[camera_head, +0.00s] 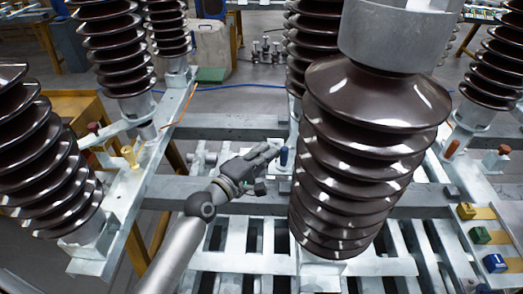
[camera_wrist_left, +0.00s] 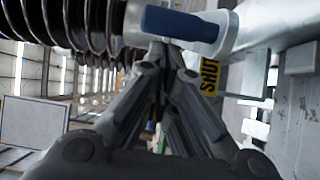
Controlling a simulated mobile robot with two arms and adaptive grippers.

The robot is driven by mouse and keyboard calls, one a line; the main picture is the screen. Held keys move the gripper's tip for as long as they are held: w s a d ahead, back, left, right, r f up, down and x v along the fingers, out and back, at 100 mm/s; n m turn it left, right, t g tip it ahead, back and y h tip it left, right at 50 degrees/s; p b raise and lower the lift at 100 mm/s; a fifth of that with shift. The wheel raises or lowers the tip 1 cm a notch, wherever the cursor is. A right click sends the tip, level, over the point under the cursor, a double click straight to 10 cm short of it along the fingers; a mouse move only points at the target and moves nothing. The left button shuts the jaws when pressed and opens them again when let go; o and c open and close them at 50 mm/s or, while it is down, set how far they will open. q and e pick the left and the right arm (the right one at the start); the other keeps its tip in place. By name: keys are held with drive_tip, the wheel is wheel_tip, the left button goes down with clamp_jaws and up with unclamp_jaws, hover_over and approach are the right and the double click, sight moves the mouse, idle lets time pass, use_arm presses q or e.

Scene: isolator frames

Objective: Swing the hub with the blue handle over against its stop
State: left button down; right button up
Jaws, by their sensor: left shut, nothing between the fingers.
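The blue handle (camera_head: 284,156) stands upright on its pale metal hub (camera_head: 284,170), just left of the large brown insulator in the head view. In the left wrist view the blue handle (camera_wrist_left: 180,23) lies across the top, right beyond the fingertips. My left gripper (camera_head: 274,150) is shut and empty, with its fingertips close to the left side of the handle. I cannot tell whether they touch it. In the wrist view the closed fingers (camera_wrist_left: 165,48) end just below the handle. The hub's stop cannot be made out. My right gripper is not in view.
A large ribbed brown insulator (camera_head: 350,170) stands just right of the handle and blocks that side. Other handles are yellow (camera_head: 129,156), brown-orange (camera_head: 452,149) and red (camera_head: 503,150). Yellow, green and blue blocks (camera_head: 494,263) sit at the right. A black-on-yellow label (camera_wrist_left: 209,75) shows near the hub.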

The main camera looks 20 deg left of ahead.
sight(276, 168)
use_arm(q)
drive_tip(key=d+p, duration=0.2)
drive_tip(key=d, duration=0.1)
drive_tip(key=shift+s+r, duration=0.1)
drive_tip(key=shift+s, duration=0.25)
drive_tip(key=shift+s+d, duration=0.1)
drive_tip(key=shift+d, duration=0.1)
drive_tip(key=shift+a, duration=0.1)
